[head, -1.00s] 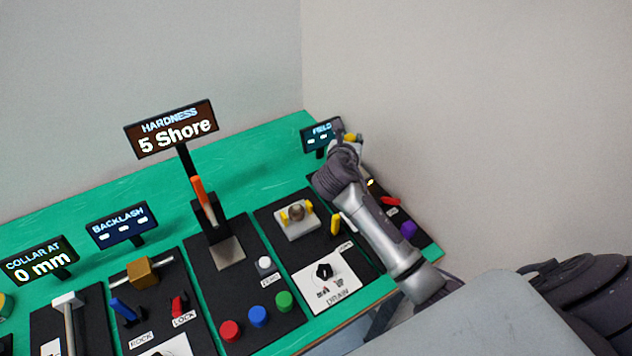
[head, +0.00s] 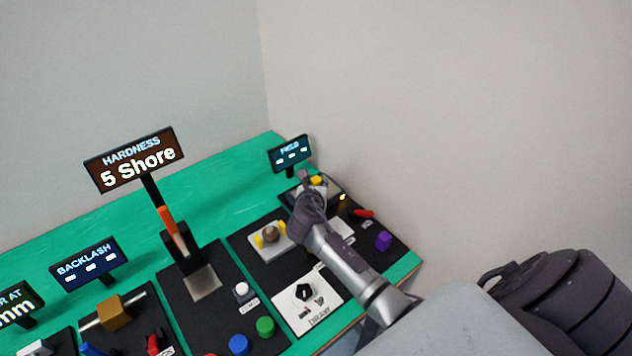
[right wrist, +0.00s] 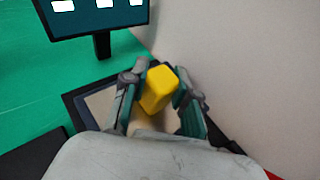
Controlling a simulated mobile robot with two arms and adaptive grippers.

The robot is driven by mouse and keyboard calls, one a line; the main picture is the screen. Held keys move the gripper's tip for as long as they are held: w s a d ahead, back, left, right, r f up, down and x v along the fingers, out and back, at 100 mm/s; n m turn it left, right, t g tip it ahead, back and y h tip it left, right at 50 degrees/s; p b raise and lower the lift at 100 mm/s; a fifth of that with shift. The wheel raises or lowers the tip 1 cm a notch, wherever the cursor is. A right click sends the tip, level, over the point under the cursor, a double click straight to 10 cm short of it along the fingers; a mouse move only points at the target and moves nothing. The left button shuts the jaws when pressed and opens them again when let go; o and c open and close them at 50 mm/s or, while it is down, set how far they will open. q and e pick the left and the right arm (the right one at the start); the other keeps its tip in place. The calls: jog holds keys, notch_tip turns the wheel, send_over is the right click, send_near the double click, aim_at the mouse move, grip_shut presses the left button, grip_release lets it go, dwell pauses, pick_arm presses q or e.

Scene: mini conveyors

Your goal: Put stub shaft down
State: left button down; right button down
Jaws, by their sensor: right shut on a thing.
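My right gripper (head: 316,182) is at the far right end of the bench, low over the panel in front of the FIELD display (head: 290,155). It is shut on a yellow block-shaped piece, which I take for the stub shaft (head: 318,180). In the right wrist view the stub shaft (right wrist: 159,88) stands between the two fingers (right wrist: 160,84), slightly tilted, over a beige and grey plate (right wrist: 98,106). Its lower end is hidden by my gripper, so I cannot tell whether it touches the plate. My left gripper is out of view.
A red piece (head: 363,213) and a purple knob (head: 383,241) are on the same panel, right of my arm. A grey block with yellow parts (head: 270,235) is to the left. The wall rises close behind. Green bench top (head: 225,185) is clear behind the panels.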

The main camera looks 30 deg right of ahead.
jog(key=c, duration=0.9)
grip_release()
jog(key=shift+f, duration=0.1)
jog(key=shift+a+r, duration=0.1)
jog(key=shift+r, duration=0.1)
jog(key=v, duration=1.2)
